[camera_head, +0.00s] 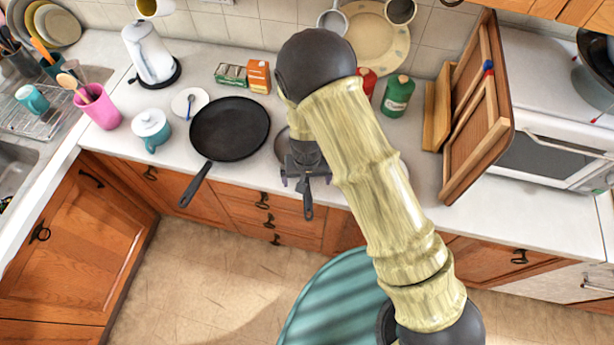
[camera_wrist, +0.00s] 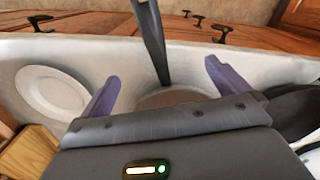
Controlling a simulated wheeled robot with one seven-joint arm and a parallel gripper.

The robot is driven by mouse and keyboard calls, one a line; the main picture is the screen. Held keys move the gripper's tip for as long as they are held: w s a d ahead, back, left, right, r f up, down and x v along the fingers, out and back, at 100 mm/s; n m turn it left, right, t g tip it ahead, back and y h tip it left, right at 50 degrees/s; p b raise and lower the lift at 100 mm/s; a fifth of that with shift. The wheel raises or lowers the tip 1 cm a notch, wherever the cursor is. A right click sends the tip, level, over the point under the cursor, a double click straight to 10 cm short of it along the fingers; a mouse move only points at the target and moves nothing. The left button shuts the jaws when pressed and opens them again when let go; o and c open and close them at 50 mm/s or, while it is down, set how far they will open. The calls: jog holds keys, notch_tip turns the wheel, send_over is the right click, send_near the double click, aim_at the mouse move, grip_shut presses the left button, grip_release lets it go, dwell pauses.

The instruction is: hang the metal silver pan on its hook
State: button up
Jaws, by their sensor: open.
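A pan lies on the white counter, mostly hidden behind my arm and gripper in the head view; a sliver of its greyish body (camera_head: 282,148) shows. Its dark handle (camera_head: 308,201) points over the counter's front edge. In the wrist view its handle (camera_wrist: 152,38) stands between my spread fingers and its pale body (camera_wrist: 178,97) lies below. My gripper (camera_head: 306,182) is open over the handle; the fingers (camera_wrist: 161,72) show clear gaps on both sides. I cannot make out the pan's hook.
A black pan (camera_head: 229,128) lies just left, with its handle over the edge. A green bottle (camera_head: 397,96) and wooden boards (camera_head: 478,110) stand to the right. A white plate (camera_wrist: 52,92) lies on the counter. A teal round surface (camera_head: 335,300) is below.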

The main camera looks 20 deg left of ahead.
jog(key=shift+f+b, duration=1.7)
jog(key=shift+f, duration=0.9)
jog(key=shift+c, duration=0.2)
grip_shut()
jog(key=shift+r, duration=0.15)
jog(key=shift+r+p, duration=1.95)
jog(key=shift+r, duration=0.5)
